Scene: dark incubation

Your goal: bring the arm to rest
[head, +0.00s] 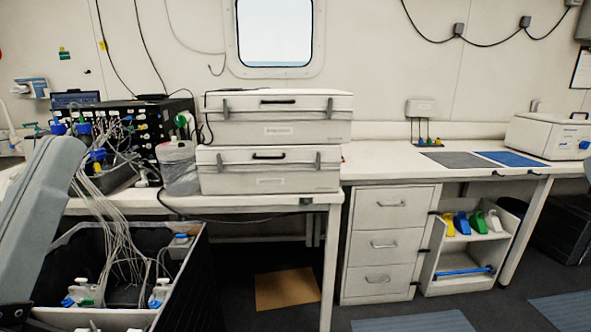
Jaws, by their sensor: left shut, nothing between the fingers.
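My left arm (42,205) rises as a grey link along the left edge of the head view. It stands in front of the bench's left end and beside the dark open crate. My left gripper (15,316) shows only in small part, dark, at the bottom left corner. It is shut and holds nothing. Its fingertips are hard to make out. My right arm and right gripper are out of view.
Two stacked white cases (272,178) stand on the bench near a black cabled unit (160,120). The dark crate (205,270) holds bottles and tubing. Drawers (388,217) and a caddy (468,262) of coloured items stand at right. A brown sheet (287,290) lies on the floor.

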